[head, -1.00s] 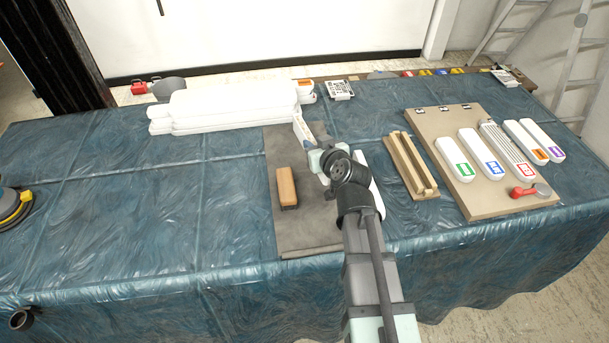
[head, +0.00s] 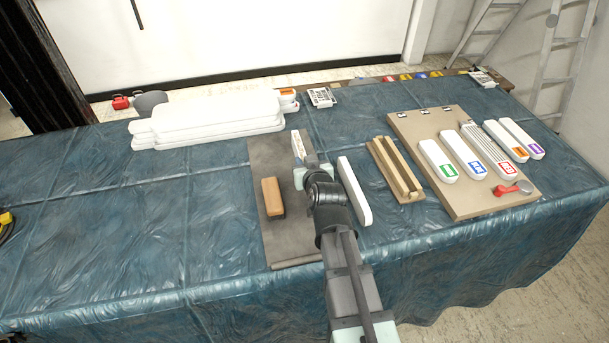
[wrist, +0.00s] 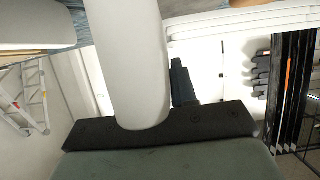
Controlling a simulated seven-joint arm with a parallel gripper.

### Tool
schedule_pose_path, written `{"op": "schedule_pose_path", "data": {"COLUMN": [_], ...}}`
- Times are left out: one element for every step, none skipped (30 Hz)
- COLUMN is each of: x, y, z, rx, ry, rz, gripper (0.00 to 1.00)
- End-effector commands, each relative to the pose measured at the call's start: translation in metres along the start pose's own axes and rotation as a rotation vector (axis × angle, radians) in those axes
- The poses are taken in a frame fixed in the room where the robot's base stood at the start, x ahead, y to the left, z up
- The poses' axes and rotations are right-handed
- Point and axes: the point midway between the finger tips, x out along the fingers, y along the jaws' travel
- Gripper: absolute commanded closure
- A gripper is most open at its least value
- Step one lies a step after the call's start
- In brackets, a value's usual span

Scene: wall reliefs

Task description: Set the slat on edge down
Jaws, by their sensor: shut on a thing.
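My gripper (head: 305,166) is shut on a white slat (head: 298,147), above or at the far part of the grey mat (head: 277,235). The slat looks narrow from the head, as if on edge, and points away from me. I cannot tell whether it touches the mat. In the wrist view the slat (wrist: 128,55) is a broad white, round-ended face behind the dark finger bar (wrist: 160,127). Another white slat (head: 355,190) rests on the table just right of my gripper.
A brown block (head: 272,196) lies on the mat's left. A grooved wooden holder (head: 397,170) stands to the right, then a tan board (head: 418,131) with several labelled slats and a red-handled tool (head: 513,188). White panels (head: 205,120) are stacked at back left. The table's left is largely clear.

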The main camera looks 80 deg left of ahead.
Motion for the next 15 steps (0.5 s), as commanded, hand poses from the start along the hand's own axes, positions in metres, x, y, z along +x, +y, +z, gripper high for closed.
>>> {"op": "schedule_pose_path", "data": {"x": [0.002, 0.003, 0.003, 0.004, 0.004, 0.004, 0.005, 0.005, 0.006, 0.007, 0.008, 0.010, 0.011, 0.013, 0.015], "y": [0.000, 0.000, 0.000, 0.000, 0.000, 0.000, 0.000, 0.000, 0.000, 0.000, 0.000, 0.000, 0.000, 0.000, 0.000], "z": [0.004, 0.006, 0.007, 0.008, 0.009, 0.010, 0.011, 0.012, 0.014, 0.017, 0.019, 0.024, 0.027, 0.030, 0.034], "rx": [0.000, 0.000, 0.000, 0.000, 0.000, 0.000, 0.000, 0.000, 0.000, 0.000, 0.000, 0.000, 0.000, 0.000, 0.000], "ry": [-0.001, -0.001, -0.001, 0.000, 0.000, 0.000, 0.000, 0.000, 0.000, 0.000, 0.000, -0.001, -0.002, -0.002, -0.001], "rz": [0.000, 0.000, -0.001, -0.001, -0.001, -0.001, -0.001, -0.001, -0.001, -0.001, 0.000, 0.000, -0.001, -0.001, -0.001], "gripper": [1.00, 1.00, 1.00, 1.00, 1.00, 1.00, 1.00, 1.00, 1.00, 1.00, 1.00, 1.00, 1.00, 1.00, 1.00]}}
